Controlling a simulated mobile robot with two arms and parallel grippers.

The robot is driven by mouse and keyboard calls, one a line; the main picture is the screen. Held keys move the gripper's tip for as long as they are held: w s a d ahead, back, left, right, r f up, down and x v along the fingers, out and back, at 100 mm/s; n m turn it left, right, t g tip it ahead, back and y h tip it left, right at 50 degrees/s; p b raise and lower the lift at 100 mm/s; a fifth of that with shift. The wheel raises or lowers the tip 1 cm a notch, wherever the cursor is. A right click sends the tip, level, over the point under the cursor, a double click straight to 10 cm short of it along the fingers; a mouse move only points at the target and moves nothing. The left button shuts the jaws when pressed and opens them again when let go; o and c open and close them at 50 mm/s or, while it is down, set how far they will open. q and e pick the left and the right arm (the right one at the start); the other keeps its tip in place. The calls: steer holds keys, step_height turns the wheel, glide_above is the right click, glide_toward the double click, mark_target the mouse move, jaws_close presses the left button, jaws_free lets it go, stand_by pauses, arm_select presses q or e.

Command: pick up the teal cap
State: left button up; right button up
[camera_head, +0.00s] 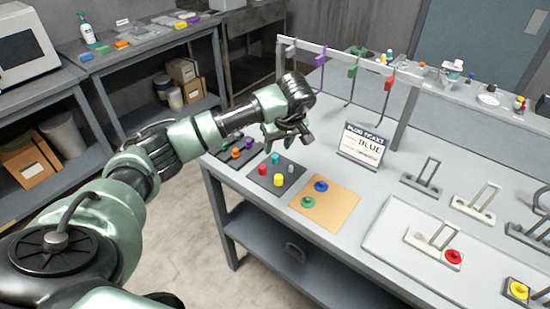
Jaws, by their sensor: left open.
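The teal cap (275,159) stands on a dark square mat (259,183) on the grey workbench, at the mat's back left. A red cap (263,169), a yellow cap (279,180) and a grey cap (291,169) share the mat. My left gripper (287,138) is open and appears empty. It hangs above and slightly behind the teal cap in the picture, apart from it. My right gripper is not in view.
An orange mat (331,209) with blue and green plugs lies right of the dark mat. A rack (345,52) with hanging hooks rises at the back. A tray (380,243) lies at right.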

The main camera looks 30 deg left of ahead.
mark_target(275, 156)
arm_select(q)
steer(key=p+x, duration=0.2)
steer(key=x, duration=0.3)
steer(key=shift+f, duration=0.3)
steer(key=shift+w+a+f, duration=0.1)
steer(key=shift+w+f, duration=0.05)
steer(key=shift+f, duration=0.2)
jaws_close()
